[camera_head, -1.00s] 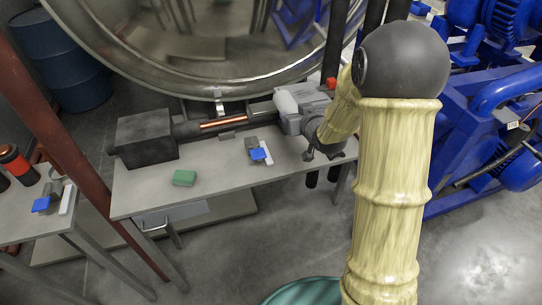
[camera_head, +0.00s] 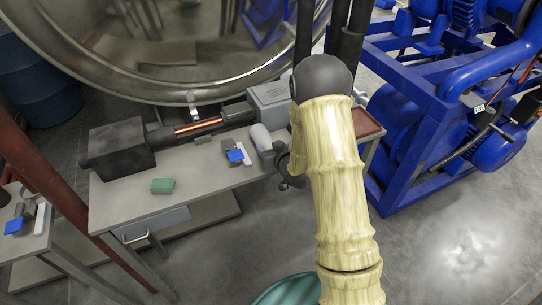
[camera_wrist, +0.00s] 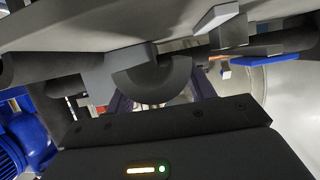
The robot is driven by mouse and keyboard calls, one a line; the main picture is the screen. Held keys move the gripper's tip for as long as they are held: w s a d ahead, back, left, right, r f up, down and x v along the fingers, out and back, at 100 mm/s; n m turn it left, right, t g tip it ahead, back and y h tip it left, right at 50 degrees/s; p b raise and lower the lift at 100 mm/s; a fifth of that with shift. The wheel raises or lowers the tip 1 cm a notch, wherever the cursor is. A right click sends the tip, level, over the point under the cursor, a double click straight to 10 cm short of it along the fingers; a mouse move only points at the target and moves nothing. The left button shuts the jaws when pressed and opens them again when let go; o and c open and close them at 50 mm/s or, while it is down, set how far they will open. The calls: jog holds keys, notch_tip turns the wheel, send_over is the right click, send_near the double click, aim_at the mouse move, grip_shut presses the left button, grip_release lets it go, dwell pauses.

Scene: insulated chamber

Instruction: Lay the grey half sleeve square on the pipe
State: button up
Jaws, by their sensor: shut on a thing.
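The pipe runs along the back of the table, with a bare copper stretch (camera_head: 198,127) between dark covered lengths. The grey half sleeve (camera_head: 262,138) shows in the head view as a light rounded piece, right of and in front of the copper stretch. In the wrist view its dark half-ring end (camera_wrist: 155,80) faces me. My gripper (camera_head: 281,156) is shut on the half sleeve, apart from the copper stretch. My arm hides part of the gripper, and the fingertips are not clear. I cannot tell the sleeve's exact tilt or its height over the table.
A dark block (camera_head: 120,150) stands at the pipe's left end and a grey box (camera_head: 268,98) at its right. A green block (camera_head: 162,185) and a blue-and-white item (camera_head: 236,155) lie on the table. A red-brown tray (camera_head: 366,123) is at right.

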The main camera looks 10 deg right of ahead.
notch_tip(320, 180, down, 4)
jog(key=shift+d, duration=0.15)
jog(key=shift+a, duration=0.2)
jog(key=o, duration=1)
jog(key=shift+a, duration=0.1)
jog(key=shift+s, duration=0.1)
